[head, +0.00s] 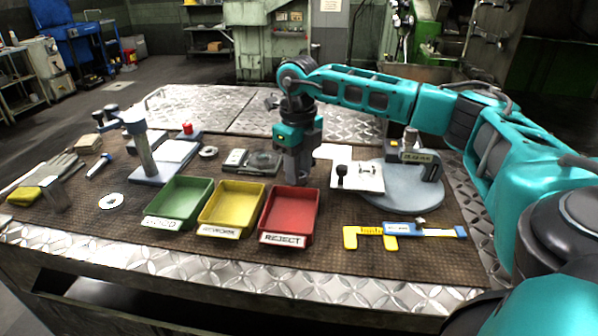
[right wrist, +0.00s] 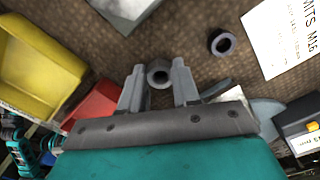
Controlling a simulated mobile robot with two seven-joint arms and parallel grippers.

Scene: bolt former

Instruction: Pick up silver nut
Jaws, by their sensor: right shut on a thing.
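My right gripper (head: 297,178) is over the table just behind the red REJECT tray (head: 289,214) in the head view. In the right wrist view, a round silver nut (right wrist: 159,75) with a dark hole lies between the fingertips of the right gripper (right wrist: 158,84), which is shut on it. The nut is too small or hidden to make out in the head view. A second, darker ring-shaped nut (right wrist: 222,43) lies apart on the brown mat. My left gripper is not in view.
A yellow REWORK tray (head: 232,206) and green GOOD tray (head: 179,203) stand left of the red one. Right of my gripper are a white plate with posts (head: 357,178) and a grey round base (head: 402,192). A yellow-and-blue caliper (head: 404,231) lies in front.

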